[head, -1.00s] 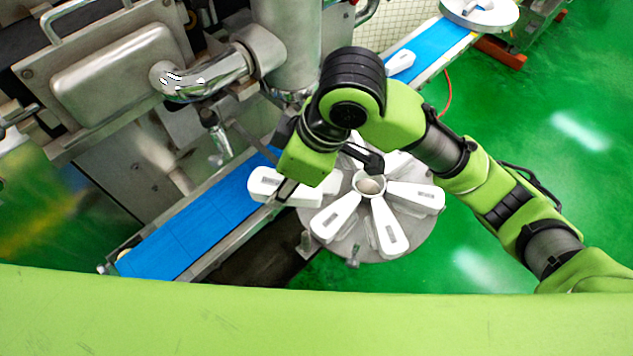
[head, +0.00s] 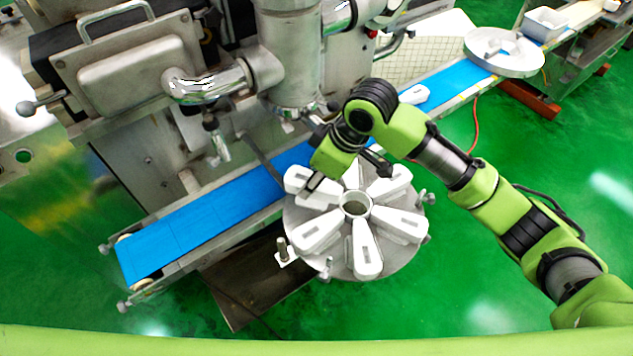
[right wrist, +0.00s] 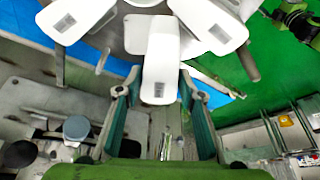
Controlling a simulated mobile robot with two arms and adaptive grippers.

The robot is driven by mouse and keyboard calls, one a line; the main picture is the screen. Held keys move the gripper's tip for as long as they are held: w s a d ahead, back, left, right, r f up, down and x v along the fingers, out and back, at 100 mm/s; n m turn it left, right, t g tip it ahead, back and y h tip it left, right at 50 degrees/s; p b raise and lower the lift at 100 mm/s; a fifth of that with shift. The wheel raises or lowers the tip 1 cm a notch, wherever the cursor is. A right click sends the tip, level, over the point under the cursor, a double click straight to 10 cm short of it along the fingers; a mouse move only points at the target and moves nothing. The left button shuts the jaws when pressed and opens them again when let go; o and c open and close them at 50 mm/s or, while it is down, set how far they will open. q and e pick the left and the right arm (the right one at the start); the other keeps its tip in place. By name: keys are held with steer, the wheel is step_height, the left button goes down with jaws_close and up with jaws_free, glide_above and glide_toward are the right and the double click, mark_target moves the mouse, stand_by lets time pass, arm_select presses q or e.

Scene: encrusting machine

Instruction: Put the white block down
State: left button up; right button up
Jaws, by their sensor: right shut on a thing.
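The white block (head: 298,178) is a long tapered piece with a grey patch near its wide end. It is over the left edge of the round grey disc (head: 292,222), its narrow end toward the central ring (head: 356,204). My right gripper (head: 315,182) is shut on its outer end. In the right wrist view the block (right wrist: 161,62) sits between the two fingers of the gripper (right wrist: 158,98). I cannot tell whether the block touches the disc. My left gripper is not in view.
Several similar white blocks (head: 366,250) lie around the ring like spokes. A blue conveyor belt (head: 190,220) runs behind the disc, under the steel machine (head: 290,60). Another white block (head: 414,94) is farther along the belt. A second round tray (head: 515,62) stands at the far right.

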steer(key=w+f, duration=0.2)
steer(key=shift+w+d+f, duration=0.1)
steer(key=shift+d+f, duration=0.15)
steer(key=shift+f, duration=0.05)
steer(key=shift+w+d+f, duration=0.1)
steer(key=shift+w+f, duration=0.15)
steer(key=shift+f, duration=0.05)
step_height(320, 180, down, 2)
steer(key=shift+f+p, duration=0.15)
steer(key=shift+p, duration=0.7)
steer(key=shift+f, duration=0.35)
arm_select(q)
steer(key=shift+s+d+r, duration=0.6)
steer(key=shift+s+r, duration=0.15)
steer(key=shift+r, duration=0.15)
arm_select(e)
steer(key=shift+f, duration=0.1)
steer(key=shift+f, duration=0.1)
steer(key=o, duration=1.4)
steer(key=shift+c, duration=0.2)
